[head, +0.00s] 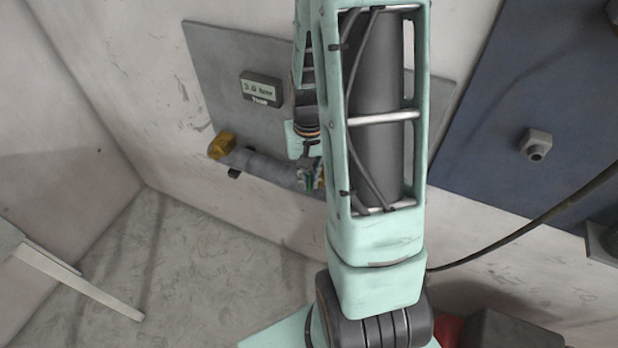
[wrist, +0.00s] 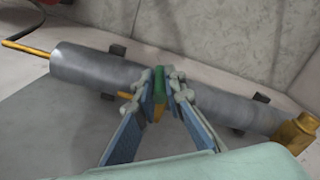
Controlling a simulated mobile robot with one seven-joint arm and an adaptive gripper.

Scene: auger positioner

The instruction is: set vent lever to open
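In the wrist view a grey pipe (wrist: 90,70) runs across the picture and ends in a brass-yellow fitting (wrist: 294,133) at the right. A small green and yellow piece, which looks like the vent lever (wrist: 159,78), stands at the middle of the pipe. My gripper (wrist: 159,92) has its two blue-padded fingers close together on either side of this piece, and it fills the narrow gap. The fingers hide much of the lever, so its setting cannot be read. In the head view the pipe (head: 262,165) shows low on the grey panel; my arm partly hides the gripper.
A small label box (head: 261,90) sits on the grey panel (head: 215,50) above the pipe. Dark brackets hold the pipe. A dark blue panel (head: 480,165) with a grey nut (head: 536,145) and a black cable are at the right.

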